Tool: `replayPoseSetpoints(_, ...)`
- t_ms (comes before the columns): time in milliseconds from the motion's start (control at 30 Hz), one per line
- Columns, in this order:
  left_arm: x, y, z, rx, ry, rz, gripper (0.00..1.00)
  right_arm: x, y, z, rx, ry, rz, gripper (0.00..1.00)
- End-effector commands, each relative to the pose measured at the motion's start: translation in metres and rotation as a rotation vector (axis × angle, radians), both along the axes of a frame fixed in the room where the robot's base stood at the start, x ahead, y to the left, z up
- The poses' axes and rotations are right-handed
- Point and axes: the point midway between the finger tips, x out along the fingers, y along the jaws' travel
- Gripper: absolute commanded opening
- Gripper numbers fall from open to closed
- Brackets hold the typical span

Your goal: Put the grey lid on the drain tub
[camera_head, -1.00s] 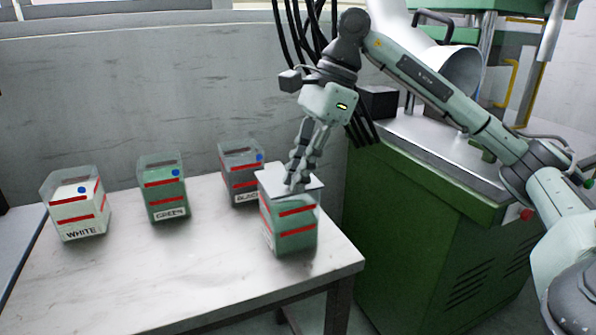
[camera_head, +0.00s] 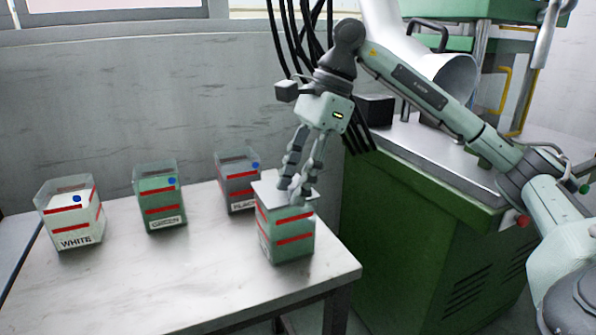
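The drain tub (camera_head: 287,242), a clear box with green contents and red bands, stands near the table's right end. My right gripper (camera_head: 294,192) is directly above the lid, pointing down. Its fingers are spread with a gap between them, and the tips are at or just above the lid. Whether they touch it I cannot tell. My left gripper is not in view.
Open-topped tubs labelled WHITE (camera_head: 72,222), GREEN (camera_head: 161,200) and a dark one, partly readable as BLACK (camera_head: 236,182), stand to the left on the table (camera_head: 190,275). A green machine (camera_head: 410,230) stands right of the table. The table's front is clear.

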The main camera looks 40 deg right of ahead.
Motion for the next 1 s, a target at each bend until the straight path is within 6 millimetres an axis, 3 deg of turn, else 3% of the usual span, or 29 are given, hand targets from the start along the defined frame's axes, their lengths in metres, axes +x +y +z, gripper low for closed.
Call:
replayPoseSetpoints(167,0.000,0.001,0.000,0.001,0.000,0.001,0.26,-0.001,-0.007,0.019,0.001,-0.005,-0.002,0.38)
replayPoseSetpoints(400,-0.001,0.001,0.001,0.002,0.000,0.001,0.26,-0.005,-0.027,0.071,0.003,-0.008,-0.001,0.38)
replayPoseSetpoints(500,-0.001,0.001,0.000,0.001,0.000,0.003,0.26,-0.007,-0.033,0.083,-0.001,-0.006,-0.003,0.38)
replayPoseSetpoints(733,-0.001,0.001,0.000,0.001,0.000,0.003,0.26,-0.009,-0.040,0.103,-0.001,-0.004,0.000,0.38)
replayPoseSetpoints(1000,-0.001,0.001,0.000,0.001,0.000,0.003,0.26,-0.010,-0.044,0.111,0.002,-0.001,0.000,0.38)
